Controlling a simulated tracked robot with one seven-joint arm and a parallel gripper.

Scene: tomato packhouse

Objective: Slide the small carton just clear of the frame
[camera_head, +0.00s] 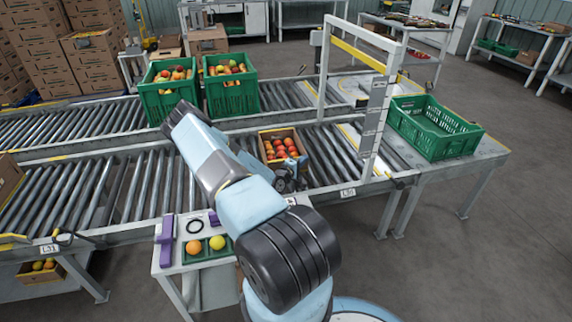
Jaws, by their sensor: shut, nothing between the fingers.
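The small carton (277,134) is an open brown box filled with red and orange tomatoes. It sits upright on the rollers of the near conveyor, to the left of the frame. A strip of bare rollers shows between the carton and the frame. My gripper (291,177) is shut and empty, low at the carton's near side. My arm partly hides it, and I cannot tell whether it touches the carton.
Two green crates (169,107) of produce stand on the far conveyor (70,119). An empty green crate (435,142) stands on the right-hand table (485,148). A small side table in front holds a green tray (205,258) with two round fruits. Rollers right of the carton are clear.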

